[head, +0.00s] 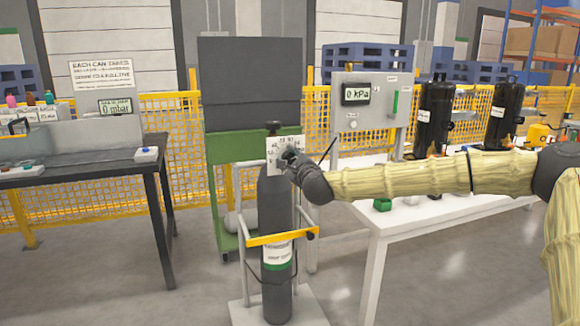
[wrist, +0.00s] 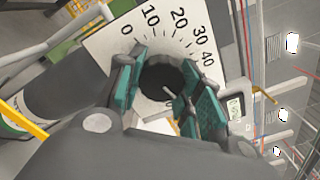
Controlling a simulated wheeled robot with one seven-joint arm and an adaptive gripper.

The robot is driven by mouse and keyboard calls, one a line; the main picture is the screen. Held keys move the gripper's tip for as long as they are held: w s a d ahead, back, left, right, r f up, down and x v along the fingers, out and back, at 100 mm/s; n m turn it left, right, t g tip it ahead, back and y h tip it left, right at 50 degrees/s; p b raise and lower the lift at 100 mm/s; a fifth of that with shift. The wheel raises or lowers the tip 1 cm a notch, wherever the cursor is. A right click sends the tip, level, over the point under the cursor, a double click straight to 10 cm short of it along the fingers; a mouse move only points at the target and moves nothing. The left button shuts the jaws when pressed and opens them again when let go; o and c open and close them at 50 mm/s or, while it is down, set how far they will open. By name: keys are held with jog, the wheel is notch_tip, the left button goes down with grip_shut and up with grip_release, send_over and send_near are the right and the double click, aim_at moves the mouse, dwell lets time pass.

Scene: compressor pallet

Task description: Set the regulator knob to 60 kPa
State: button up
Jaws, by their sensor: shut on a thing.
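The regulator knob (wrist: 163,78) is a dark round knob on a white dial plate (wrist: 105,45), with 0, 10, 20, 30 and 40 readable in the wrist view. A short white mark shows on the knob near the right finger; the exact reading it points to is unclear. My gripper (wrist: 165,82) has its teal-padded fingers on two sides of the knob and is shut on it. In the head view, my gripper (head: 293,161) covers part of the plate (head: 273,162) on top of the dark gas cylinder (head: 277,210). A display (head: 357,94) reads 0 kPa.
The cylinder stands on a cart with a yellow strap (head: 282,237). A white table (head: 375,226) with black canisters (head: 434,115) stands to the right, beneath my arm. A dark table (head: 80,177) stands on the left. Open floor lies between the dark table and the cart.

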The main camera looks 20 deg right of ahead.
jog(key=shift+d+f+m, duration=0.1)
jog(key=shift+f+m, duration=0.05)
jog(key=shift+m, duration=0.15)
jog(key=o, duration=1)
jog(key=shift+o, duration=0.2)
jog(key=s, duration=1.2)
jog(key=shift+d, duration=0.15)
